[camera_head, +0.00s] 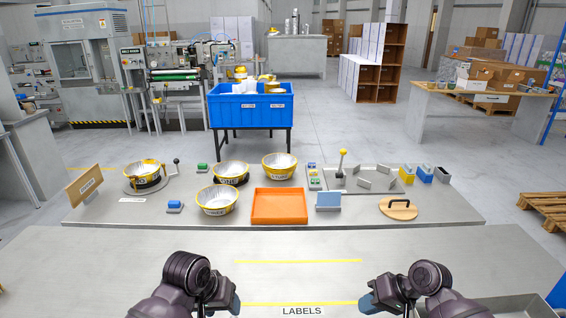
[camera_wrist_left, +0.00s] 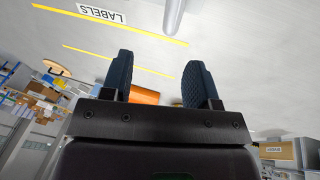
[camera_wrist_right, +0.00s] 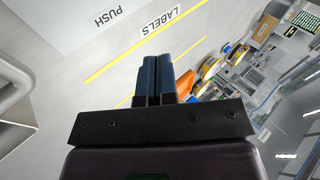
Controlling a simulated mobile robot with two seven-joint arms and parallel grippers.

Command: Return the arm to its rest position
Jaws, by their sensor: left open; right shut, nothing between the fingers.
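My left gripper (camera_head: 222,304) is low at the front of the near table, left of the LABELS strip (camera_head: 302,311). In the left wrist view its two blue fingers (camera_wrist_left: 160,82) stand wide apart with nothing between them. My right gripper (camera_head: 368,303) is low at the front, right of the LABELS strip. In the right wrist view its fingers (camera_wrist_right: 158,78) are pressed together and hold nothing. Both arms come in from the bottom edge, and both grippers are apart from the objects on the far bench.
The near table (camera_head: 150,250) is mostly bare. The bench behind it holds several yellow-rimmed bowls (camera_head: 217,200), an orange tray (camera_head: 279,206), a round wooden lid (camera_head: 398,208) and a yellow-knobbed lever (camera_head: 342,154). A grey bin (camera_head: 520,306) stands at the front right.

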